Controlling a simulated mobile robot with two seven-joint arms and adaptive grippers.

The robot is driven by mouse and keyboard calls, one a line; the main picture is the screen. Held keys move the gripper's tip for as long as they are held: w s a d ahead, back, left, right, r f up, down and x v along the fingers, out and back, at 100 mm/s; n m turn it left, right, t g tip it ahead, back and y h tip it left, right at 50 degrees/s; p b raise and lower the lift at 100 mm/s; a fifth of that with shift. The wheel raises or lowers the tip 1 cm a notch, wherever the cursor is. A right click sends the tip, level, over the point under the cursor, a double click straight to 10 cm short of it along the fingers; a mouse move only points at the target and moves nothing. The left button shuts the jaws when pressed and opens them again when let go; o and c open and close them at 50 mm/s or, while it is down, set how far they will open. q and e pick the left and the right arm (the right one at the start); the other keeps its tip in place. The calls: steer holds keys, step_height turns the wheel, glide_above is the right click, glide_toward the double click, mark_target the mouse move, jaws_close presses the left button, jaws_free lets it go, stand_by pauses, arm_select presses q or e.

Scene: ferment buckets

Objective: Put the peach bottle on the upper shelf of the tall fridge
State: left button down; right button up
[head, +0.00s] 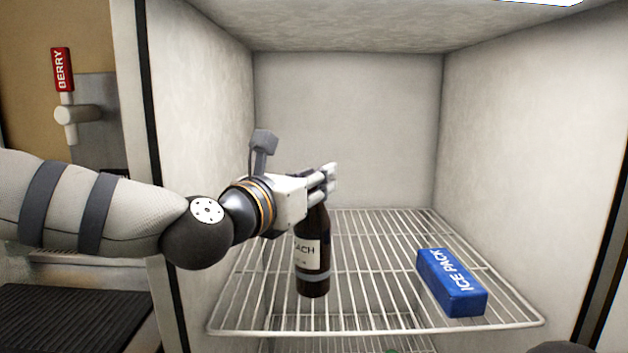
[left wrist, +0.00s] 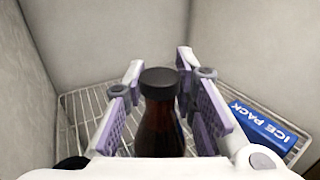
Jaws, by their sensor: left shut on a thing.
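The peach bottle (head: 313,258) is dark brown with a pale label and is upright at the upper wire shelf (head: 375,245) of the fridge. I cannot tell whether its base touches the wires. My left gripper (head: 330,180) reaches in from the left and is shut on the bottle's upper part, hiding its top in the head view. In the left wrist view the bottle (left wrist: 160,125), with its black cap, stands between the two purple-padded fingers (left wrist: 165,115). My right gripper is not in view.
A blue ice pack (head: 452,282) lies on the shelf to the right of the bottle. The shelf between and behind them is clear. The fridge's left wall (head: 200,110) is close to my left arm. Another wire shelf (head: 330,343) shows below. A red BERRY tap handle (head: 62,70) is outside, at left.

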arm_select(q)
steer(key=shift+r, duration=0.15)
steer(key=c, duration=1.3)
jaws_free()
steer(key=shift+f, duration=0.2)
steer(key=shift+s+r, duration=0.15)
steer(key=shift+r, duration=0.05)
steer(key=v, duration=1.1)
steer(key=shift+s+a+f+p, duration=0.1)
steer(key=shift+s+a+p, duration=0.15)
steer(key=shift+s+p, duration=0.1)
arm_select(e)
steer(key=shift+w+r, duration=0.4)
